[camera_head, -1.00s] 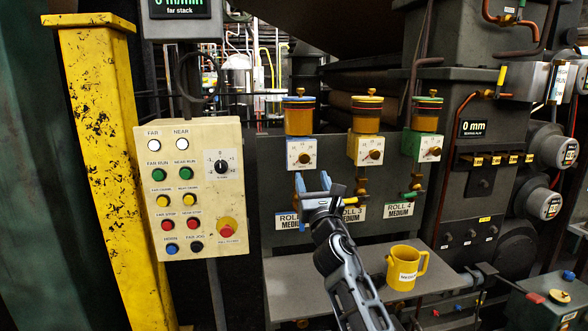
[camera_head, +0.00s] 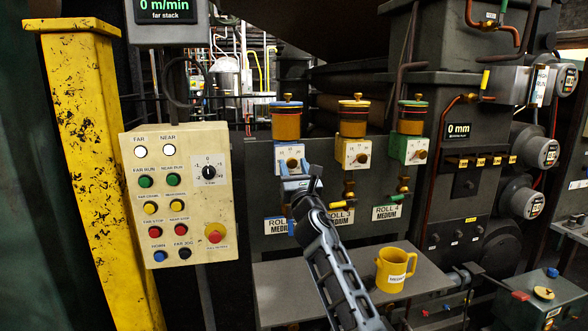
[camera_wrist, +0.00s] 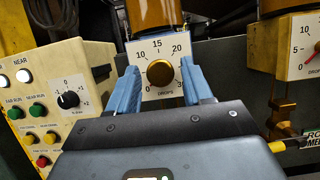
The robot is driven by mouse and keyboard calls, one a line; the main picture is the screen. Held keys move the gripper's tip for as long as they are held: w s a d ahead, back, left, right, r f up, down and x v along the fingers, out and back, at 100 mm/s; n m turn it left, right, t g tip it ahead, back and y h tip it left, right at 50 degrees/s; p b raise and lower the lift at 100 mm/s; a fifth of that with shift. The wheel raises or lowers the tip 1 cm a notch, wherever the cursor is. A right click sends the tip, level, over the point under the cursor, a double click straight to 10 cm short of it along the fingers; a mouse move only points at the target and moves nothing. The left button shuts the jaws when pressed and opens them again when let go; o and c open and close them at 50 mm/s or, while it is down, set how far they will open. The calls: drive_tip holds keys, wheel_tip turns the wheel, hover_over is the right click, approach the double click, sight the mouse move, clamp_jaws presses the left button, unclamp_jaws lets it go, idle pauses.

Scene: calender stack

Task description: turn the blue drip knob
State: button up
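The blue drip unit (camera_head: 289,152) is the leftmost of three oilers; its blue box has a white dial plate and an amber cup above. In the wrist view its brass drip knob (camera_wrist: 160,73) sits in the middle of the dial marked "DROPS". My gripper (camera_wrist: 160,88) is open, with one blue finger on the left of the knob and one on the right, and clear gaps on both sides. In the head view my gripper (camera_head: 300,172) is in front of the lower part of this dial and hides some of it.
The yellow (camera_head: 352,153) and green (camera_head: 411,150) drip units stand to the right. A cream button panel (camera_head: 181,215) is to the left, beside a yellow post (camera_head: 97,170). A yellow mug (camera_head: 395,270) stands on the grey shelf (camera_head: 275,290) below.

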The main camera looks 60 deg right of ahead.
drive_tip(key=c, duration=0.8)
drive_tip(key=shift+c, duration=0.2)
